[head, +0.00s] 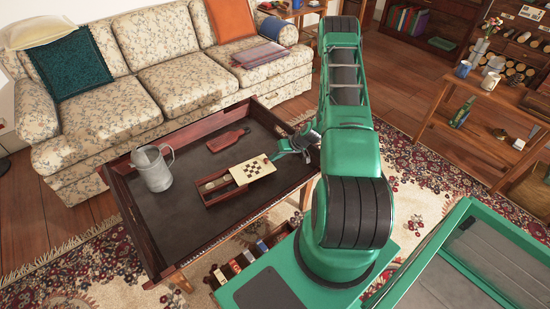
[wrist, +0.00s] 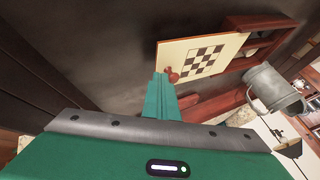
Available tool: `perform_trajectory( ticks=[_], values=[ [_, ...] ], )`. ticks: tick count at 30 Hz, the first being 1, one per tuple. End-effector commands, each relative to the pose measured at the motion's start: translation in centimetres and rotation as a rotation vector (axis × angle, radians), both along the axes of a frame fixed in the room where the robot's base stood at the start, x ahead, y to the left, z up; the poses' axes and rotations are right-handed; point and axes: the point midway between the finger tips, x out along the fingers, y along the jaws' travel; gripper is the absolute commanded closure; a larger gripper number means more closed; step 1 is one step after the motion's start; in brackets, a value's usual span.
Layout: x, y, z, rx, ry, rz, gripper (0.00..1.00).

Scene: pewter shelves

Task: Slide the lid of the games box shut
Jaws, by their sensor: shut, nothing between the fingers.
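The games box (head: 222,192) lies on the dark tray table, with its left part uncovered and small pieces showing inside. Its pale lid (head: 252,170) with a checkerboard pattern sticks out past the right side of the box. In the wrist view the lid (wrist: 213,42) has a small red knob (wrist: 173,74) near its outer end, and the open box (wrist: 272,38) shows beyond. My gripper (head: 277,155) is shut and empty at the lid's outer end. In the wrist view its green fingertips (wrist: 161,80) are right beside the knob; I cannot tell whether they touch it.
A grey metal pitcher (head: 153,168) stands on the tray table left of the box. A reddish-brown bottle-shaped board (head: 228,139) lies behind the box. The tray table (head: 133,205) has raised wooden sides. Bare tray surface lies in front of the box.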

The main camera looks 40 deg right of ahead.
Motion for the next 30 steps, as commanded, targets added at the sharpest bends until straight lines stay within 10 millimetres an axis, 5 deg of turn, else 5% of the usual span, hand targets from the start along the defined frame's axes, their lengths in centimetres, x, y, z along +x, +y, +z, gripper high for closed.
perform_trajectory(
  ticks=[18, 30],
  values=[
    [1.8, 13.4, 0.0, 0.002, 0.001, 0.007, 1.00],
    [2.2, 15.9, 0.0, 0.002, 0.000, 0.001, 1.00]
  ],
)
